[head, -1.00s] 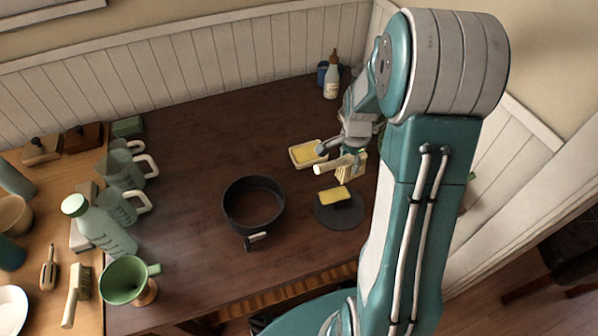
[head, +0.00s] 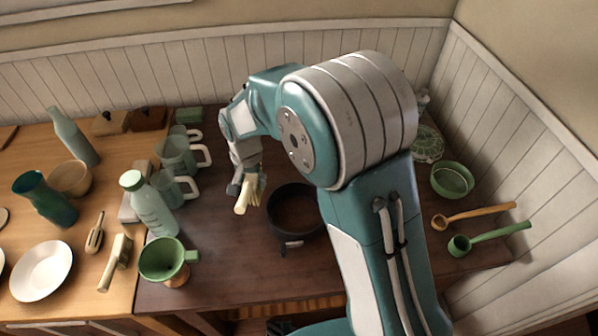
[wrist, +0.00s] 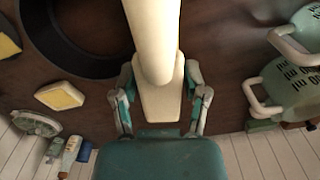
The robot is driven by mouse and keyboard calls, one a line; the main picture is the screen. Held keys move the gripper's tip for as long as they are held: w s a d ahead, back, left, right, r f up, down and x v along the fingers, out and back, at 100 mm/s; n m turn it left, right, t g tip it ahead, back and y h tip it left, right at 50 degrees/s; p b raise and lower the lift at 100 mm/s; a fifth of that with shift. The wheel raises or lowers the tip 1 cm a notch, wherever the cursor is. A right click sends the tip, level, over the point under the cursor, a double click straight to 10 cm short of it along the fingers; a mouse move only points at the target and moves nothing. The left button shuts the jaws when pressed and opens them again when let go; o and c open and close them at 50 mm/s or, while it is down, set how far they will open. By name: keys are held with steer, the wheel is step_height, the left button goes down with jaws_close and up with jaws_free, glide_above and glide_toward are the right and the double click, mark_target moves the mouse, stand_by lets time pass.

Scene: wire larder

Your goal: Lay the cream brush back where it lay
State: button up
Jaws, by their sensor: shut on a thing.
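My gripper (head: 246,182) is shut on the cream brush (head: 243,198) and holds it above the dark table (head: 225,255), between the jugs and the black pan. Its cream handle points toward the front of the table. In the wrist view the brush (wrist: 154,40) rises between the two fingers of my gripper (wrist: 160,100), its wider part between them. The bristles are only partly visible in the head view. I cannot tell which spot is the one where it lay.
A black pan (head: 290,236) stands right of the brush. Measuring jugs (head: 172,186), a pale bottle (head: 150,205) and a green funnel (head: 163,258) stand left. Another brush (head: 122,250) lies on the lighter table. A green bowl (head: 452,180) and two ladles (head: 480,213) are at right.

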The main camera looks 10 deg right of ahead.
steer(key=s+a+n, duration=0.2)
steer(key=a, duration=0.4)
steer(key=shift+d+f, duration=0.15)
steer(key=shift+f, duration=4.2)
steer(key=shift+f, duration=0.4)
steer(key=o, duration=1.1)
